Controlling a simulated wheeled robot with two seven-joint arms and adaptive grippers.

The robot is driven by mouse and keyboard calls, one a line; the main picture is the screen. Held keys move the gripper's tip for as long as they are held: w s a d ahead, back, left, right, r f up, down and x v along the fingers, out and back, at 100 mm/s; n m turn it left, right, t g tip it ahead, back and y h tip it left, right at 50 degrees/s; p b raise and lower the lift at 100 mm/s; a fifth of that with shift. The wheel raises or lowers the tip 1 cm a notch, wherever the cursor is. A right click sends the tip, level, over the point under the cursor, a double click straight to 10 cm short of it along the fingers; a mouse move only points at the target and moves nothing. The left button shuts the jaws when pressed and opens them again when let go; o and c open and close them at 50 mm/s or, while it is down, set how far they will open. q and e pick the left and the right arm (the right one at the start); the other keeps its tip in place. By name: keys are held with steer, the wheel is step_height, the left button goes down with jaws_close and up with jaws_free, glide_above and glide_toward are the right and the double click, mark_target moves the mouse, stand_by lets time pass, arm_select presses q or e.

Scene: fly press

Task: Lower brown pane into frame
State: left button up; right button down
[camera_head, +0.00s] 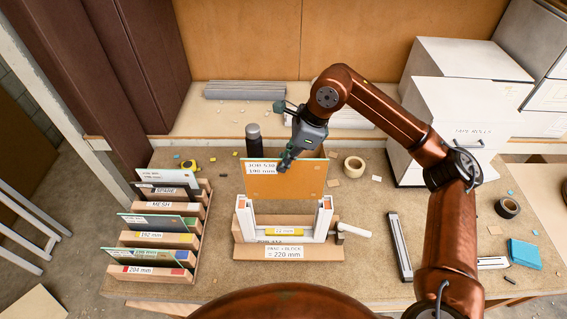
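The brown pane (290,186) stands upright with a white label at its top left. My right gripper (287,163) comes down from above and is shut on the pane's top edge near the middle. The white frame (244,220) is a U shape with two uprights and a bottom rail, on a wooden base. The pane's lower edge shows at about the height of the uprights' tops, in line with the gap between them. Whether its edges sit in the grooves cannot be told. My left gripper is not in view.
A slotted wooden rack (153,254) with several panes stands left. A white lever (352,231) juts out right of the frame. A dark cylinder (254,138) and a tape roll (354,167) stand behind. White boxes (459,117) fill the back right. A loose rail (399,246) lies right.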

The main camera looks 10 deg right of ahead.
mark_target(299, 188)
steer(key=shift+f+b, duration=3.05)
steer(key=shift+f, duration=0.8)
step_height(299, 188, down, 16)
steer(key=b, duration=1.1)
steer(key=shift+r, duration=0.2)
steer(key=c, duration=2.3)
jaws_free()
steer(key=shift+o, duration=1.1)
steer(key=v, duration=1.2)
